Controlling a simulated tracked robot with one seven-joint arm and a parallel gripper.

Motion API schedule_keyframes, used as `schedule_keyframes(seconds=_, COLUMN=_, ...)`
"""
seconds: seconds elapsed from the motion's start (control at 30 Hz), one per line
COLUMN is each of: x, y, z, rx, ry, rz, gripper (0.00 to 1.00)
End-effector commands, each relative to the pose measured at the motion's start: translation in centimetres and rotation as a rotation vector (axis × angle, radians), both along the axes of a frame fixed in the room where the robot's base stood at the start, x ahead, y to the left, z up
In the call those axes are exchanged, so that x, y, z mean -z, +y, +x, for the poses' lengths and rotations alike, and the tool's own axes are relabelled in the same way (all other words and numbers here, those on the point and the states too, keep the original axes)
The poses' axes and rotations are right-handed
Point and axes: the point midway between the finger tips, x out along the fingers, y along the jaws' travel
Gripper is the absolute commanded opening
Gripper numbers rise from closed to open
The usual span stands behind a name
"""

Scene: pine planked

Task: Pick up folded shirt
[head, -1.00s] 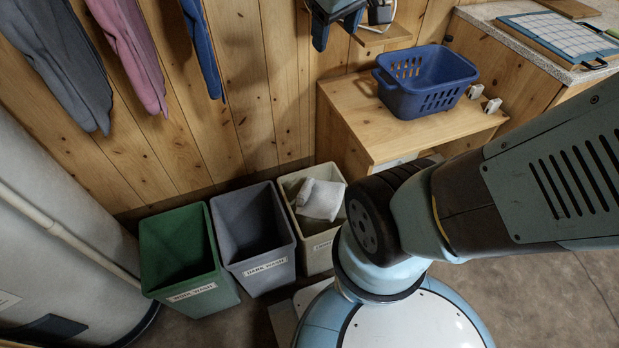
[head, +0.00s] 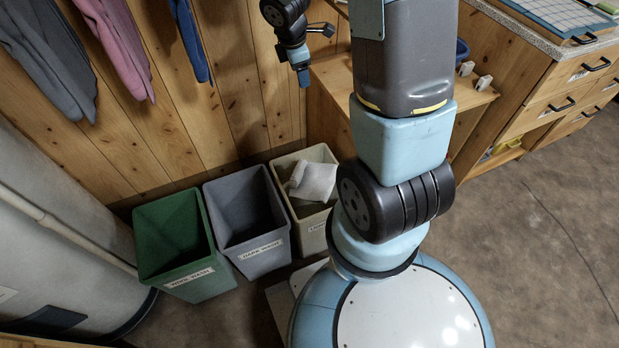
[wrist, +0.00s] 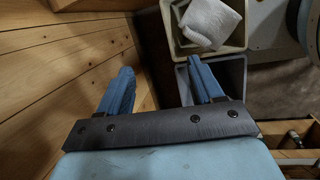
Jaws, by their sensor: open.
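A pale, folded cloth (head: 313,181), which looks like the folded shirt, lies in the cream bin (head: 283,163), the rightmost of three bins. It also shows at the top of the wrist view (wrist: 210,22). My gripper (head: 303,78) hangs in front of the plank wall, above and behind the bins, apart from the cloth. In the wrist view my gripper (wrist: 160,78) is open, with two blue fingers spread and nothing between them. The cloth and cream bin lie beyond the right finger. My arm may hide part of the bin's right side.
A grey bin (head: 262,258) and a green bin (head: 200,286) stand left of the cream one. A wooden cabinet (head: 330,72) is behind my arm, with a blue basket (head: 462,48) mostly hidden. Garments (head: 118,45) hang on the wall. Open floor (head: 540,220) lies right.

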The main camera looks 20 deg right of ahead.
Motion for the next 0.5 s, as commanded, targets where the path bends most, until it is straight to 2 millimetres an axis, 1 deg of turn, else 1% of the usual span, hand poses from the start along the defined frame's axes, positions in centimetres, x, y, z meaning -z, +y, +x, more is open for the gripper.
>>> schedule_keyframes(seconds=0.03, x=2.0, y=0.1, z=0.2, rx=-0.057, ry=0.032, rz=-0.006, gripper=0.66)
schedule_keyframes(seconds=0.23, x=8.8, y=0.8, z=0.7, rx=-0.304, ry=0.132, rz=-0.016, gripper=0.66)
schedule_keyframes(seconds=0.37, x=13.4, y=1.3, z=0.4, rx=-0.464, ry=0.197, rz=-0.006, gripper=0.66)
schedule_keyframes(seconds=0.4, x=14.8, y=1.5, z=0.2, rx=-0.514, ry=0.216, rz=-0.002, gripper=0.66)
schedule_keyframes(seconds=0.5, x=18.2, y=2.0, z=-0.6, rx=-0.634, ry=0.260, rz=0.016, gripper=0.66)
